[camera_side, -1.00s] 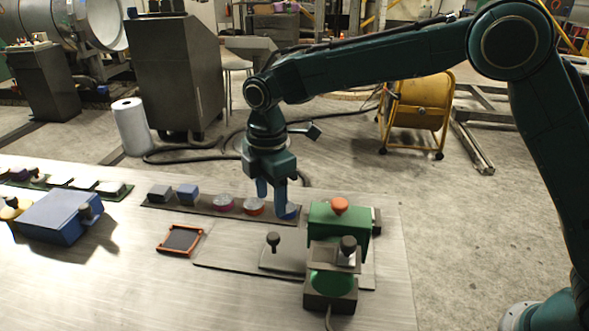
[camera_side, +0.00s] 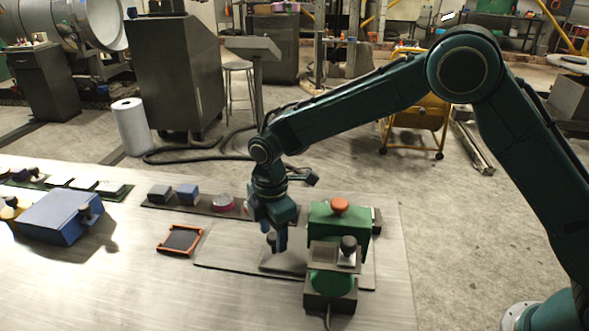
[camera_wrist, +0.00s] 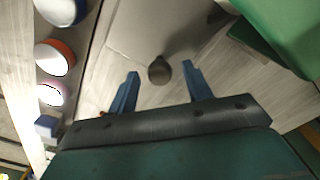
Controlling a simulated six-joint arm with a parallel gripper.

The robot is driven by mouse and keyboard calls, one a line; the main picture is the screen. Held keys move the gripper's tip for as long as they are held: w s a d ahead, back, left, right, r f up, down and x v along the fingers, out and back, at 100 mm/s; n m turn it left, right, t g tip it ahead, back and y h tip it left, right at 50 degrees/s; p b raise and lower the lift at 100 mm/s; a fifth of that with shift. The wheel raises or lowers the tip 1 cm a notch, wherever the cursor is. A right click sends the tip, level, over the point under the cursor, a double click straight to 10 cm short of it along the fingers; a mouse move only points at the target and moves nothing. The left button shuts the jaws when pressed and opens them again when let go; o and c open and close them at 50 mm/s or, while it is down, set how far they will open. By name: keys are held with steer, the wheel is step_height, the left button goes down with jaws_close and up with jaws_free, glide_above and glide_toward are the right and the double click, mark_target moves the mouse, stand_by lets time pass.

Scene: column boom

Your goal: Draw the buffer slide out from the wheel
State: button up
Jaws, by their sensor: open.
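The buffer slide (camera_side: 284,261) is a flat grey plate with a dark round knob (camera_wrist: 159,71), lying left of the green wheel machine (camera_side: 329,218). My gripper (camera_side: 277,246) points down over the slide, its blue fingers at the knob. In the wrist view my gripper (camera_wrist: 160,70) is open, with the knob showing between its two fingertips and a gap on each side. In the side view the fingers partly cover the knob. The wheel itself is hard to make out among the green parts.
An orange-red button (camera_side: 340,205) tops the machine, and a second dark knob (camera_side: 348,243) stands at its front. An orange-rimmed tray (camera_side: 180,240) and a blue box (camera_side: 60,217) lie left.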

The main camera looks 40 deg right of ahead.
jaws_close()
steer(key=shift+w+a+r, duration=0.15)
steer(key=shift+w+a, duration=4.05)
steer(key=shift+w, duration=0.15)
steer(key=shift+c, duration=0.7)
jaws_free()
steer(key=shift+a, duration=0.1)
steer(key=shift+o, duration=0.7)
